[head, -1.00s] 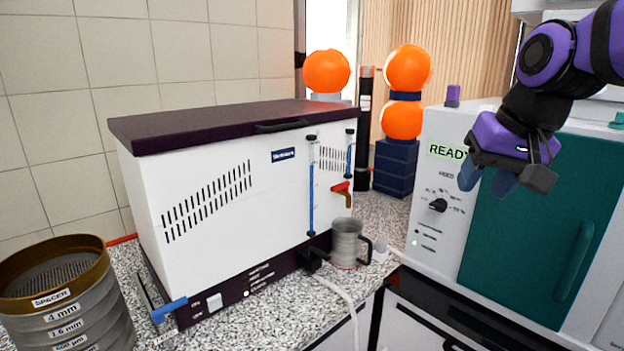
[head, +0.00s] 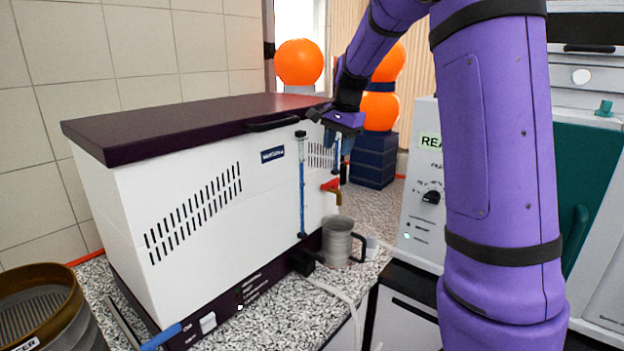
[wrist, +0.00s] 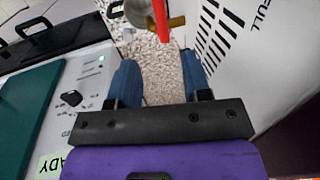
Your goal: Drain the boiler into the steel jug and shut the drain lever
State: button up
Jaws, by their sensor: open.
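The boiler (head: 190,170) is a white box with a dark lid on the speckled counter. Its red drain lever (head: 331,185) and brass spout (head: 338,197) are at the right end of its front. The steel jug (head: 337,238) stands upright below the spout. My gripper (head: 338,143) is open and empty, above the lever. In the wrist view the red lever (wrist: 160,18), the brass spout (wrist: 176,21) and part of the jug (wrist: 140,12) lie beyond the fingertips (wrist: 160,75). I cannot make out any stream of water.
A blue sight tube (head: 302,185) runs up the boiler front. A white machine (head: 420,205) with a teal door stands right. Orange spheres (head: 299,62) are behind. Sieves (head: 40,300) stand front left. A pale hose (head: 335,292) crosses the counter near the jug.

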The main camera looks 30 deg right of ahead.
aim_at(329, 182)
jog(key=f, duration=0.3)
jog(key=w+f, duration=0.1)
jog(key=f, duration=0.3)
jog(key=w+f, duration=0.1)
jog(key=f, duration=0.2)
jog(key=shift+a+f, duration=0.3)
jog(key=shift+a, duration=0.1)
grip_shut()
